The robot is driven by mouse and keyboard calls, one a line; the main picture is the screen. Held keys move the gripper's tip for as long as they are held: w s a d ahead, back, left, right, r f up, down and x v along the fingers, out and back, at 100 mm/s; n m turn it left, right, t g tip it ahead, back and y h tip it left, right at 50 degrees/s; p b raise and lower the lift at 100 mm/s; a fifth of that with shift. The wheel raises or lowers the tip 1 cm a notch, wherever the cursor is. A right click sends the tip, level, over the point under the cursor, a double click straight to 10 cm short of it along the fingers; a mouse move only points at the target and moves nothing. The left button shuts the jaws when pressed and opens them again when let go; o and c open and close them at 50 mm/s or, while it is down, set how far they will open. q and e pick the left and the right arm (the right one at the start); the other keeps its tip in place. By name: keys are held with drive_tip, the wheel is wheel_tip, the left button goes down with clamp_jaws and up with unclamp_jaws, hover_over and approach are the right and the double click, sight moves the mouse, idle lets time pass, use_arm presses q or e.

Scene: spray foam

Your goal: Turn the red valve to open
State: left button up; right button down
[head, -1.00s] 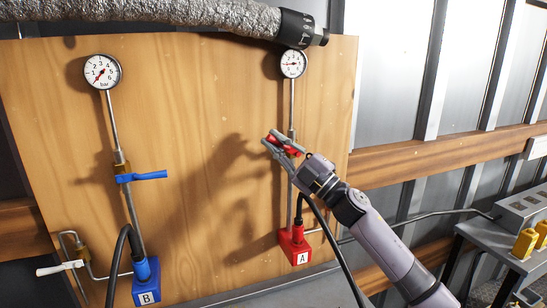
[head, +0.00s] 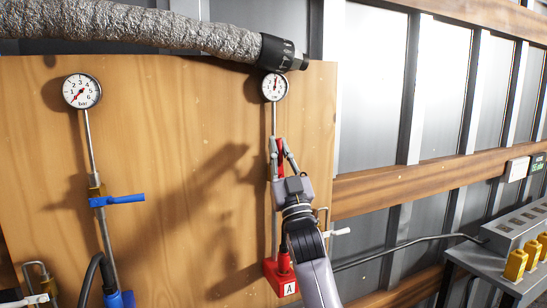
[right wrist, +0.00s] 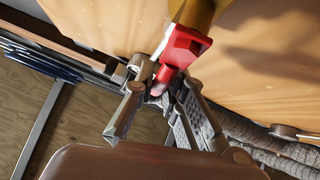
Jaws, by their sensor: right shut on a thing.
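The red valve (head: 281,158) is on the right-hand pipe of the wooden board, below the right gauge (head: 275,86) and above the red box marked A (head: 281,274). Its handle stands upright, in line with the pipe. My right gripper (head: 278,144) is shut on the handle, fingers pointing up. The right gauge needle points about straight up. My left gripper is not in view.
A blue valve (head: 118,199), left gauge (head: 82,91) and blue box (head: 120,299) are at the left. A silver hose (head: 150,30) crosses above. A white lever (head: 341,232) sits right of my arm. A grey box with yellow parts (head: 515,232) stands at the right.

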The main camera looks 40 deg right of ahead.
drive_tip(key=shift+d+f+m+g+h, duration=0.1)
drive_tip(key=shift+d+m+g+h, duration=0.2)
drive_tip(key=shift+m+h, duration=0.5)
drive_tip(key=shift+d+f+m+g+h, duration=0.1)
drive_tip(key=shift+m+g+h, duration=0.3)
drive_tip(key=shift+m+h, duration=0.35)
drive_tip(key=shift+r+m, duration=0.1)
drive_tip(key=shift+m, duration=0.15)
drive_tip(key=c, duration=1.6)
unclamp_jaws()
drive_tip(key=shift+s, duration=0.1)
drive_tip(key=shift+c, duration=0.2)
drive_tip(key=shift+r, duration=0.1)
drive_tip(key=v, duration=1.2)
